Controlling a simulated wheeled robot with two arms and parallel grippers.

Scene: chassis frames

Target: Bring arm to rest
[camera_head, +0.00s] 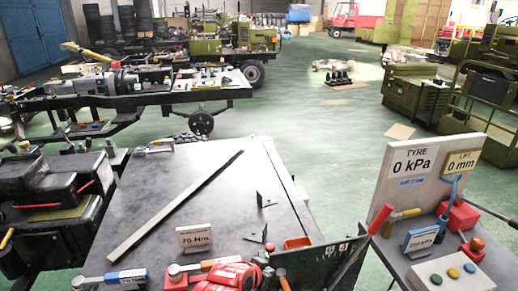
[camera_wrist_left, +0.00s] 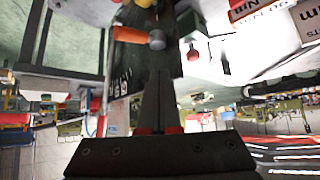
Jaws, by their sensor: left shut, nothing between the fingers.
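My left arm shows as red and black parts (camera_head: 228,277) at the bottom middle of the head view. My left gripper (camera_head: 268,258) is low over the near edge of the grey bench top (camera_head: 150,190), beside a black numbered panel (camera_head: 335,258). In the left wrist view the dark fingers of the left gripper (camera_wrist_left: 157,88) are together, with nothing seen between them. The black panel also shows beyond the fingertips there (camera_wrist_left: 125,75). My right gripper is not in view.
A long flat bar (camera_head: 175,208), a "70 Nm" sign (camera_head: 194,237) and small brackets (camera_head: 265,200) are on the bench top. Torque wrenches (camera_head: 112,278) lie at its front. A side table (camera_head: 400,268) with a gauge board (camera_head: 412,170) stands at right.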

